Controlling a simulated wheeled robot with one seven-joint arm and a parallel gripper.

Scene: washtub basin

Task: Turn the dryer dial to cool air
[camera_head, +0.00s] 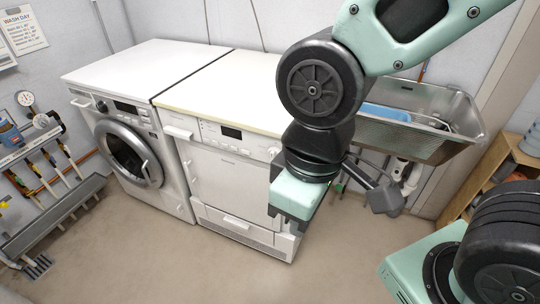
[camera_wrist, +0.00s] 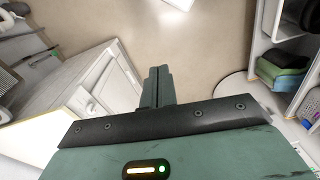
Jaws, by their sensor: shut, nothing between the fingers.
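The dryer (camera_head: 228,178) is the white machine on the right of the pair, with a front control panel and a dark display (camera_head: 231,133). A small round knob-like part (camera_head: 273,152) shows at the right end of its panel, close to my arm; I cannot tell its setting. My gripper (camera_wrist: 158,72) is shut and empty in the wrist view, its two fingers together over the floor. A white machine side shows left of the fingers in the wrist view.
A washer (camera_head: 130,140) with a round door stands left of the dryer. A metal sink (camera_head: 425,120) holding a blue tub (camera_head: 386,112) is at the right. A wooden shelf (camera_head: 495,170) stands far right. The floor (camera_head: 200,260) in front is clear.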

